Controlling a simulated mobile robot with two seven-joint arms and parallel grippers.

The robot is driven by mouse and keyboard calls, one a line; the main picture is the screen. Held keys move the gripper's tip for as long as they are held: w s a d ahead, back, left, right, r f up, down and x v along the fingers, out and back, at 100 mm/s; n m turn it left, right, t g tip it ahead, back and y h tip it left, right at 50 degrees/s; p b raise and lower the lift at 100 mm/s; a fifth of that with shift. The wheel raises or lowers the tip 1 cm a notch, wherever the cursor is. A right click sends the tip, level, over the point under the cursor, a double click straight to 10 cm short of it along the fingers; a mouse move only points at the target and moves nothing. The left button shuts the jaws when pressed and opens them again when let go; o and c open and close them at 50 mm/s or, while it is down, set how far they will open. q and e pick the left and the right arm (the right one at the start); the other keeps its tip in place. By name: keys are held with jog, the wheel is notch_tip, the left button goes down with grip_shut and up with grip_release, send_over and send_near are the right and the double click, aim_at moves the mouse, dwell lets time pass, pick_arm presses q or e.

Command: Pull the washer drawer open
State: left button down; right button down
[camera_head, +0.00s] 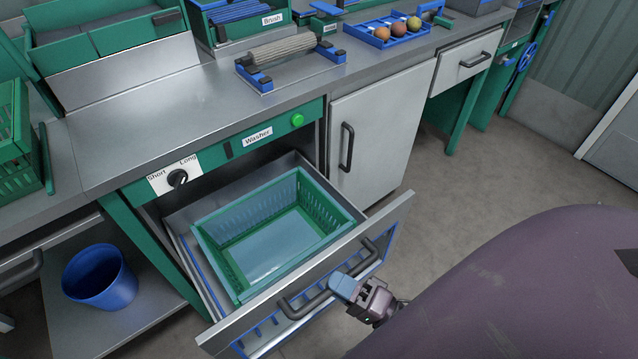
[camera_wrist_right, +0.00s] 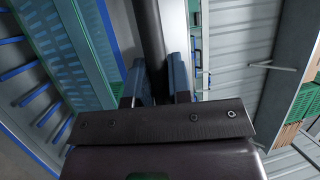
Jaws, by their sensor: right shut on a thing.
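The washer drawer (camera_head: 215,339) stands pulled out from under the counter panel labelled Washer (camera_head: 257,136). An empty green basket (camera_head: 211,256) sits inside it. My right gripper (camera_head: 345,288) is at the dark bar handle (camera_head: 300,307) on the drawer's front, with its blue fingertips around the bar. In the right wrist view the right gripper (camera_wrist_right: 160,85) has one finger on each side of the handle bar (camera_wrist_right: 149,35). Part of the drawer front's right side is near my own arm. My left gripper does not show.
A cabinet door (camera_head: 380,125) with a dark handle is right of the drawer. A blue bin (camera_head: 100,277) stands on a low shelf at left. Floor (camera_head: 470,190) right of the drawer is clear.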

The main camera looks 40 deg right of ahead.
jog(key=s, duration=0.6)
jog(key=shift+s+d+p, duration=0.15)
jog(key=shift+s+p, duration=0.15)
jog(key=shift+s, duration=0.05)
jog(key=c, duration=1.1)
grip_release()
jog(key=shift+o, duration=0.2)
jog(key=shift+s, duration=0.1)
jog(key=v, duration=1)
jog(key=shift+s+d, duration=0.2)
jog(key=shift+s, duration=0.05)
jog(key=shift+f, duration=0.1)
